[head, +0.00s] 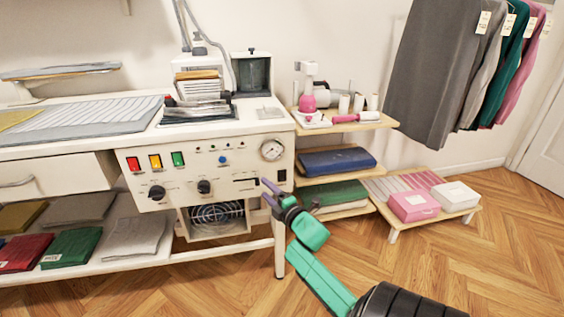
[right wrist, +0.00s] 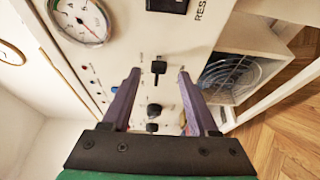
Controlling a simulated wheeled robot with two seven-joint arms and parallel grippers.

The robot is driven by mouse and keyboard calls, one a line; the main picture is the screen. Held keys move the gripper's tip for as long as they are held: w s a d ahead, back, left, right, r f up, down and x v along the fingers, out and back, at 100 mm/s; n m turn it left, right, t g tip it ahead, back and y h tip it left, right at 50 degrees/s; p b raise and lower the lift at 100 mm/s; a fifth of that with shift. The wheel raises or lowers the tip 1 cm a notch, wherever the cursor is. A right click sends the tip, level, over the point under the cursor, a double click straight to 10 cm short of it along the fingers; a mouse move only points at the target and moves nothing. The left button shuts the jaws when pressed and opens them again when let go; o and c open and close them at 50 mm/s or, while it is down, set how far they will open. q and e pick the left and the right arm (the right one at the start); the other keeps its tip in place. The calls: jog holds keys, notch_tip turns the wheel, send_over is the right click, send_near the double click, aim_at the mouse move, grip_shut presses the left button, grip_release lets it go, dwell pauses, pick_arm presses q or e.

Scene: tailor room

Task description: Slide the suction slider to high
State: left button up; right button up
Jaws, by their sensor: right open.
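The white control panel (head: 215,165) is on the front of the pressing table. In the right wrist view, a small black slider knob (right wrist: 158,67) sits at the upper end of a dark slot, on the panel (right wrist: 205,30). Its label is too small to read, so I cannot confirm it is the suction slider. My right gripper (head: 267,191), with purple fingers, is open at the panel's right part. In the right wrist view, the gripper (right wrist: 158,72) has one fingertip on each side of the knob, with gaps between. My left gripper is out of view.
A pressure gauge (head: 272,150) and a black switch (head: 282,175) are near the gripper on the panel. Round knobs (head: 204,187) and coloured buttons lie left. A fan housing (head: 215,215) is below. Shelves (head: 345,207) stand right, with open floor in front.

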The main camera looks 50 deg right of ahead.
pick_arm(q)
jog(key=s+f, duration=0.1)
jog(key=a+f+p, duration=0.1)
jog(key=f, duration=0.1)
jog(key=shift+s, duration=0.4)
pick_arm(e)
jog(key=v, duration=1)
jog(key=shift+s, duration=0.35)
